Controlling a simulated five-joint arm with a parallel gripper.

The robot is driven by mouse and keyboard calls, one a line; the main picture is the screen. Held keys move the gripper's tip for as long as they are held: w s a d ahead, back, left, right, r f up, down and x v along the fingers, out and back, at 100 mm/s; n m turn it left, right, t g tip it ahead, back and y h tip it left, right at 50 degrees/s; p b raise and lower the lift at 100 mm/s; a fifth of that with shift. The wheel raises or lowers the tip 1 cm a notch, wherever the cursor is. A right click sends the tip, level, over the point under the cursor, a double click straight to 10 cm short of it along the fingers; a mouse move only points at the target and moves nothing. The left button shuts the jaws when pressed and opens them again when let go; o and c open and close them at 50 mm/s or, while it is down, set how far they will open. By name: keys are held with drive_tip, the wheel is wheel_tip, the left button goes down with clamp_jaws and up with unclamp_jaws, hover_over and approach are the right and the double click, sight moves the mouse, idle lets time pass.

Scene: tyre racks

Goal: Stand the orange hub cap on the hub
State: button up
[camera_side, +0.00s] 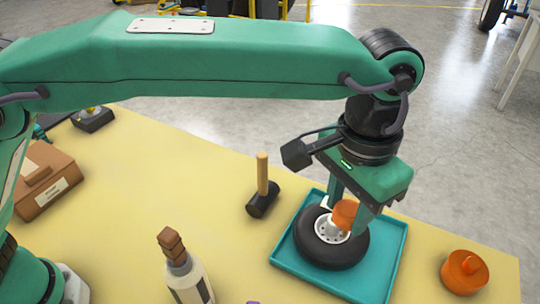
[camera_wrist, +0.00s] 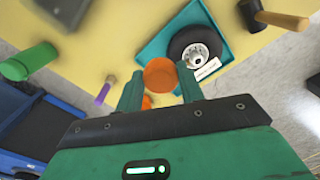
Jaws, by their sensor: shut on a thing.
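My gripper (camera_side: 350,212) is shut on an orange hub cap (camera_side: 344,214), with its fingers pointing down. In the wrist view the cap (camera_wrist: 160,75) shows between my two fingertips (camera_wrist: 160,84). The wheel, a black tyre (camera_side: 345,252) with a white hub (camera_side: 328,229), lies flat in a teal tray (camera_side: 380,285). The gap between cap and hub is hard to judge. My fingers partly hide the cap.
A mallet (camera_side: 262,198) stands left of the tray, handle up. A bottle (camera_side: 186,278) stands at the front, and a brown box (camera_side: 48,185) at left.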

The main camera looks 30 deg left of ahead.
wheel_tip(320, 180, down, 5)
approach(332, 230)
drive_tip(key=shift+w+a+f, duration=0.2)
drive_tip(key=shift+w+f, duration=0.05)
drive_tip(key=shift+w, duration=0.35)
idle(0.4)
drive_tip(key=shift+f, duration=0.15)
drive_tip(key=shift+f, duration=1.9)
drive_tip(key=shift+f, duration=0.1)
drive_tip(key=o, duration=0.9)
drive_tip(key=shift+o, duration=0.2)
